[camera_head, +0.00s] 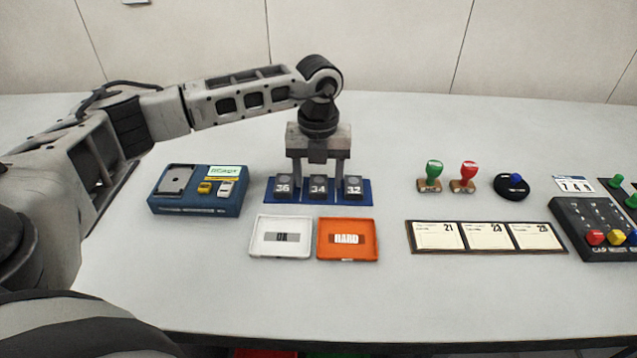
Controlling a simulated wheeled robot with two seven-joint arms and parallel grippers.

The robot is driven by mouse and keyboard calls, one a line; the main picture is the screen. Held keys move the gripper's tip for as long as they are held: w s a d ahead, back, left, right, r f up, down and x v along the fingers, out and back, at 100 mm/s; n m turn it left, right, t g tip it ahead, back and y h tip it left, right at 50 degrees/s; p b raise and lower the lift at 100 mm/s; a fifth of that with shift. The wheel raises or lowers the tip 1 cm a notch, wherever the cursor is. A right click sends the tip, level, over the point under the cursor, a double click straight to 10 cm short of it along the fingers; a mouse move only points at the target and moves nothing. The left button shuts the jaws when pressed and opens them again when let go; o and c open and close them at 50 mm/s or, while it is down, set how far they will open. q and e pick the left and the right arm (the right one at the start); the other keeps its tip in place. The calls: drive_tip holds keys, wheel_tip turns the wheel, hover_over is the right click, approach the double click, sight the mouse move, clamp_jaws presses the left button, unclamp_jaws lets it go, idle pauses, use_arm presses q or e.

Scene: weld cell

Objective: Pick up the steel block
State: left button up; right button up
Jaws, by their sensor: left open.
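Three dark grey metal-looking blocks stand in a row on a blue mat (268,198): the block marked 36 (283,187), the block marked 34 (318,188) and the block marked 32 (353,188). I cannot tell which of them is the steel block by material. My left gripper (318,174) points down over the middle block, marked 34. Its two fingers are apart, one on each side above that block, and partly in front of or behind the gaps between blocks. It holds nothing. My right gripper is not in view.
In front of the mat lie a white tray (258,250) and an orange tray (330,254). A blue device (230,208) stands left. Stamps with green (434,168) and red (468,170) handles, a card strip (447,251) and a button panel (571,215) lie right. Table between is clear.

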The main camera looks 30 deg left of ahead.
use_arm(q)
drive_tip(key=shift+f, duration=0.4)
drive_tip(key=c, duration=1.2)
drive_tip(key=shift+c, duration=0.3)
drive_tip(key=shift+r, duration=0.15)
